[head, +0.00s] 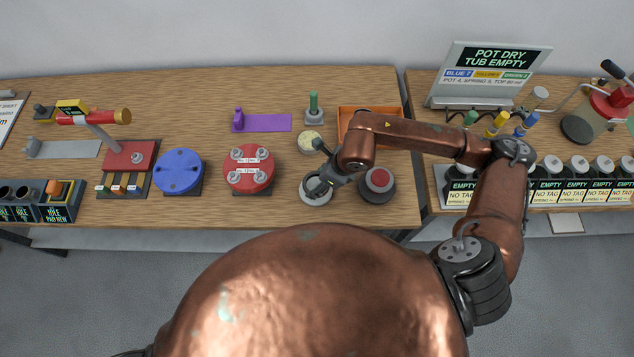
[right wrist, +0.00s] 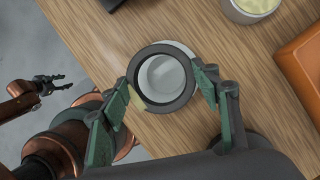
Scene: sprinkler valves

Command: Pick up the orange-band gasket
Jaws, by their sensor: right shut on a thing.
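My right gripper (head: 318,186) is over a pale round dish (head: 316,199) near the table's front edge. In the right wrist view the right gripper (right wrist: 168,90) has its green-padded fingers on either side of a dark grey ring gasket (right wrist: 146,104) and is shut on it. The pale dish (right wrist: 165,72) shows through and behind the ring. I cannot make out an orange band on the ring; a small yellowish patch shows at its left side. My left gripper (right wrist: 56,83) shows small at the left of the right wrist view, fingers apart and empty.
A dark round holder with a red top (head: 379,181) stands just right of the dish. A red flange (head: 248,181) and a blue flange (head: 179,172) lie to the left. Behind are a cup with pale yellow contents (head: 310,142) and an orange tray (head: 343,112).

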